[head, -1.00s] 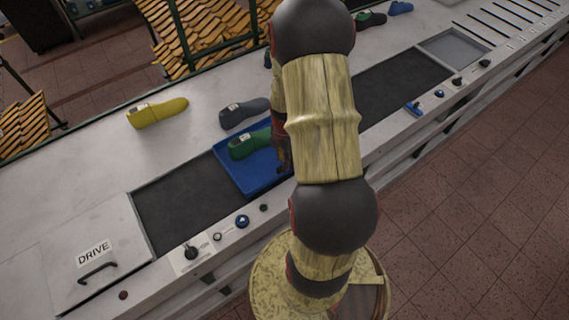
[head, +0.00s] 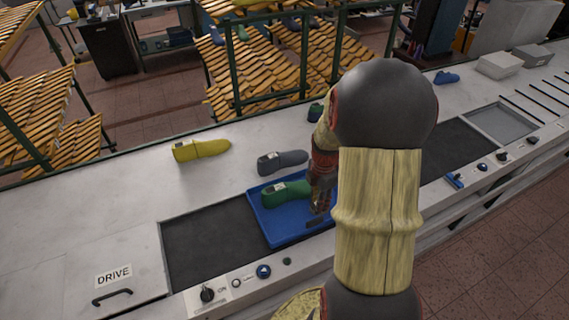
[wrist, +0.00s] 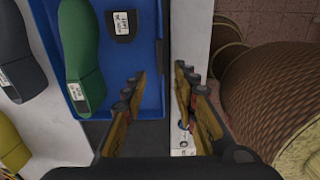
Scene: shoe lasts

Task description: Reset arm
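My arm reaches over the conveyor bench, and my gripper (head: 319,202) hangs at the right side of the blue tray (head: 262,228). In the wrist view my gripper (wrist: 161,74) has its two fingers apart with nothing between them. They are over the tray's edge strip and the white bench rim. A green shoe last (head: 287,194) lies in the tray, left of my gripper and apart from it. A small dark labelled piece (wrist: 121,26) also lies in the tray. My arm hides part of the bench behind it.
A grey last (head: 282,161) and a yellow last (head: 201,150) lie on the bench behind the tray. A blue last (head: 446,77) lies farther right. Switches and knobs (head: 207,294) line the front rim. Green-framed racks (head: 270,75) stand behind the bench.

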